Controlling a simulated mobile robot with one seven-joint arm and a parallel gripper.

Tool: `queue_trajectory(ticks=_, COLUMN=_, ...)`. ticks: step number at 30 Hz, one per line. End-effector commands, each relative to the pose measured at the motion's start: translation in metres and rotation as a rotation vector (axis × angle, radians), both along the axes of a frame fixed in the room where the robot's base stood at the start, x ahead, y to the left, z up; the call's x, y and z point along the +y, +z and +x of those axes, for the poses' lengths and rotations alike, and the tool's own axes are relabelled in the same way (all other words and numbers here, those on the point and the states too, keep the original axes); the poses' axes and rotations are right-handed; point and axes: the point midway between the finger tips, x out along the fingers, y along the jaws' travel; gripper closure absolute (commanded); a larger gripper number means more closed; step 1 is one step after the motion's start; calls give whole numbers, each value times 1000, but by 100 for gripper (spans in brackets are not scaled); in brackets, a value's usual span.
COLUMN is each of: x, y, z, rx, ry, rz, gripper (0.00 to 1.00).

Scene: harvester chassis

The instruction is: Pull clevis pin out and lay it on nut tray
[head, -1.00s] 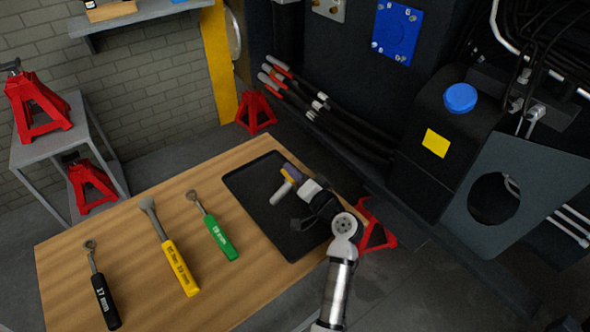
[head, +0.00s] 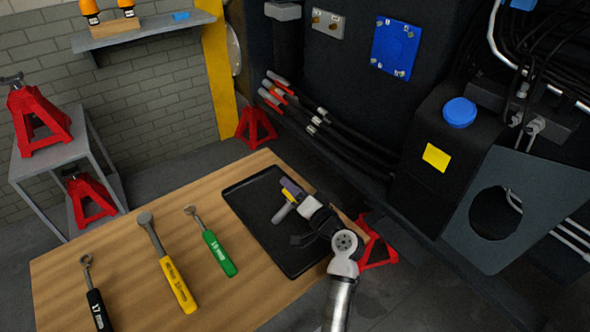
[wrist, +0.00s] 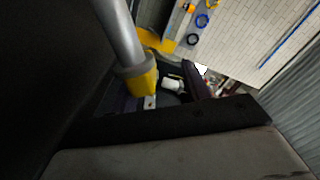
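The clevis pin is a grey cylinder (head: 283,212) with a yellow end (head: 291,196). My gripper (head: 291,190) is shut on its yellow end, and the pin hangs out slantwise over the black nut tray (head: 248,195). I cannot tell how high it is above the tray. In the wrist view the pin's grey shaft (wrist: 119,35) rises at upper left, and its yellow end (wrist: 140,82) sits between the dark fingers. The tray lies on the wooden table, and I see nothing else in it; my arm hides its right part.
On the table left of the tray lie a green-handled wrench (head: 217,250), a yellow-handled tool (head: 176,281) and a black-handled wrench (head: 97,308). The dark chassis (head: 345,90) stands behind at right. Red jack stands (head: 255,127) are on the floor by it.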

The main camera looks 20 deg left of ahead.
Motion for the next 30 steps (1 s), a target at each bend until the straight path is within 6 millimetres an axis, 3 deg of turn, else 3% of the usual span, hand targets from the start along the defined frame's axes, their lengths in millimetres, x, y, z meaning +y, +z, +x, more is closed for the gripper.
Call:
queue_trajectory(ticks=5, x=0, y=31, z=0, rx=-10, ry=-1, rz=1, gripper=53)
queue_trajectory(ticks=21, x=0, y=161, z=1, rx=-9, ry=-1, rz=0, gripper=53)
queue_trajectory(ticks=30, x=0, y=194, z=0, rx=-3, ry=-2, rz=1, gripper=53)
